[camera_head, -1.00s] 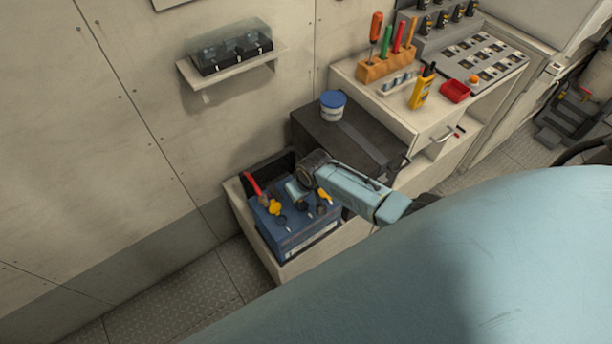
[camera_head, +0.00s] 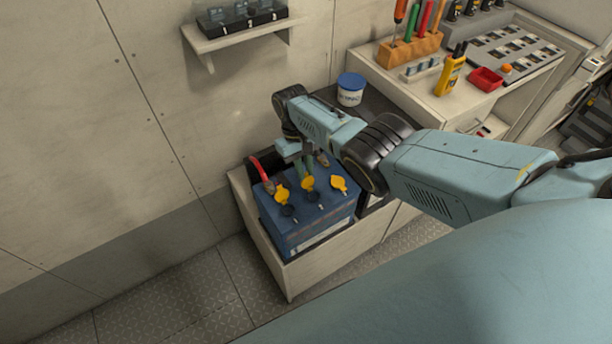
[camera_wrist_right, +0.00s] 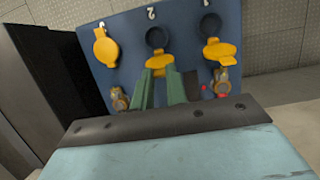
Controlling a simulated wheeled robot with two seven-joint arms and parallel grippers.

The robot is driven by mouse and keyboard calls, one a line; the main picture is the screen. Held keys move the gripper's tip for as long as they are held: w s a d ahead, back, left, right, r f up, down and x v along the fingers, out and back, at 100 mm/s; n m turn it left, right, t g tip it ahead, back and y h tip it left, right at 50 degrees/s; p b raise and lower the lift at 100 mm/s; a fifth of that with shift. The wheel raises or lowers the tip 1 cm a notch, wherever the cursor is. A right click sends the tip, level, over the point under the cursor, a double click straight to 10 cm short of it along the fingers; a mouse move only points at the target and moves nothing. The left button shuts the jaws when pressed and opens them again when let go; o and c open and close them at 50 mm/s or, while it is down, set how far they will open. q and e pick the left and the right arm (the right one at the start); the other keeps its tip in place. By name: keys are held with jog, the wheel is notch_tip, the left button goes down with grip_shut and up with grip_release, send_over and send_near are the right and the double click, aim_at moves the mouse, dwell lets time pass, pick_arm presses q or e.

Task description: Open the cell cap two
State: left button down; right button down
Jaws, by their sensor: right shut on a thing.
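The blue battery (camera_head: 310,222) has three yellow cell caps on its top. Cell cap two (camera_wrist_right: 158,62) is the middle one in the right wrist view. It is swung back on its hinge, and its dark round opening (camera_wrist_right: 155,38) shows. My right gripper (camera_wrist_right: 160,76) has its green fingers closed at the edge of cap two. In the head view the right gripper (camera_head: 304,167) reaches down just behind the caps. The cap on the wrist view's right (camera_wrist_right: 218,50) also stands open. The cap on its left (camera_wrist_right: 106,47) looks shut. My left gripper is not seen.
A dark box with a white-and-blue tub (camera_head: 350,90) stands behind the battery. A bench with tools (camera_head: 410,48) is at right, a wall shelf (camera_head: 235,35) above.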

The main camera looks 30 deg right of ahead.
jog(key=shift+s+a+f+g+b, duration=0.2)
jog(key=shift+f+g+b, duration=0.1)
jog(key=shift+f+b, duration=0.2)
jog(key=c, duration=1.4)
grip_release()
jog(key=shift+w+d+r, duration=0.1)
jog(key=shift+d, duration=0.1)
jog(key=p+v, duration=0.2)
jog(key=v, duration=1.1)
jog(key=shift+r, duration=0.15)
